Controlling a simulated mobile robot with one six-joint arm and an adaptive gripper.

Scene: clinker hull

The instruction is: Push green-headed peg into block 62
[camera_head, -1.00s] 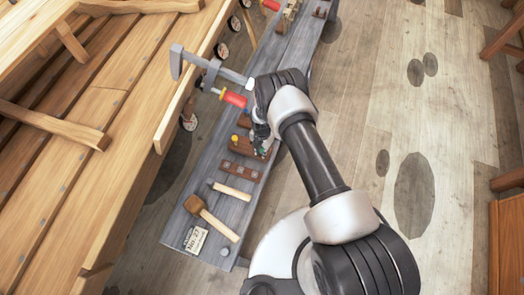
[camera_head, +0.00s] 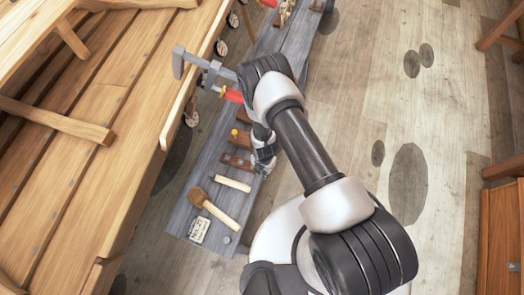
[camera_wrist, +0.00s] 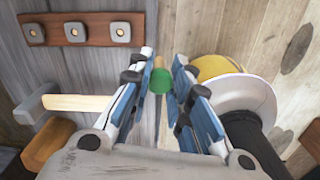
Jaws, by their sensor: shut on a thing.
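The green-headed peg (camera_wrist: 160,80) is between the fingers of my gripper (camera_wrist: 163,62) in the wrist view. Its round green head faces the camera, with a bit of tan above it; the rest of the peg is hidden. My gripper (camera_head: 265,160) is shut on it over the bench's right edge in the head view. A dark brown block (camera_head: 236,160) lies just left of my gripper. In the wrist view a brown block (camera_wrist: 80,42) with three square holed plates lies at the upper left, apart from the peg. No number 62 is legible.
The grey bench (camera_head: 190,180) also bears a second brown block with a yellow-headed peg (camera_head: 234,132), a hammer (camera_head: 232,183), a mallet (camera_head: 212,207) and a label card (camera_head: 199,230). A red-handled clamp (camera_head: 233,96) stands farther back. The wooden hull (camera_head: 70,150) borders the left.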

